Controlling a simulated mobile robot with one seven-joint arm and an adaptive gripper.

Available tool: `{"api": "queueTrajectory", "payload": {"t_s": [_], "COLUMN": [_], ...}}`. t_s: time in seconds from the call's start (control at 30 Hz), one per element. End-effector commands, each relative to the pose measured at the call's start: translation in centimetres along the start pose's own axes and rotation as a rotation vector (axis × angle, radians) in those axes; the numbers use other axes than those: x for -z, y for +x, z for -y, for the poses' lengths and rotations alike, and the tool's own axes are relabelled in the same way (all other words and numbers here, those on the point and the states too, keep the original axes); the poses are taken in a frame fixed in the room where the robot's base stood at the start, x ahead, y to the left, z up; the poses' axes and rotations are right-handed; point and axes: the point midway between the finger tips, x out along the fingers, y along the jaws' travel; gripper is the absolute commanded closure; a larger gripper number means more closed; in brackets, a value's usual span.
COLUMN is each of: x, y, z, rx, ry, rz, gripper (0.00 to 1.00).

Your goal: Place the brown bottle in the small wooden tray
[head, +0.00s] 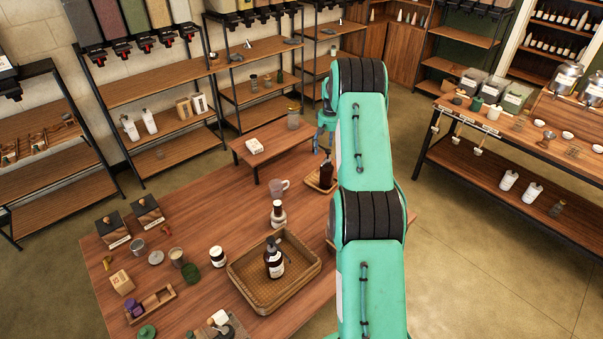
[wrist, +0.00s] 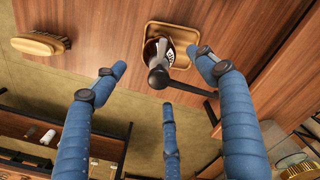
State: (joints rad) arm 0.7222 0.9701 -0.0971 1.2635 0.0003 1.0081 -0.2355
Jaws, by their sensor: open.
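The small wooden tray (head: 312,184) lies on the table's far right part, partly hidden behind my arm; it also shows in the wrist view (wrist: 190,36). A brown bottle (head: 326,174) with a black pump and pale label stands in it, apparently upright. In the wrist view the bottle (wrist: 152,52) is inside the tray's rim, its pump head towards me. My gripper (wrist: 162,74) is open, with blue fingers spread around the pump end and no clear contact visible. In the head view my gripper (head: 319,141) is mostly hidden by the arm, above the bottle.
A woven basket (head: 302,287) holds another dark pump bottle (head: 274,258). A further bottle (head: 278,214) and a mug (head: 279,187) stand between basket and tray. A low wooden stand (head: 285,148) is behind. A brush (wrist: 40,43) lies left in the wrist view.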

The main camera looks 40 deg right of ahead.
Motion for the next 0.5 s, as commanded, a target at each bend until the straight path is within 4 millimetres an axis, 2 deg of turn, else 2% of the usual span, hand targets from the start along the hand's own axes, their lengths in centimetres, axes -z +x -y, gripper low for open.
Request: {"api": "queueTrajectory", "payload": {"t_s": [0.23, 0.5], "x": [-0.5, -2.8], "y": [-4.0, -11.7], "z": [2.9, 8.9], "rx": [-0.005, -0.012], "ry": [-0.021, -0.063], "rz": [-0.022, -0.065], "gripper": [0.28, 0.28]}}
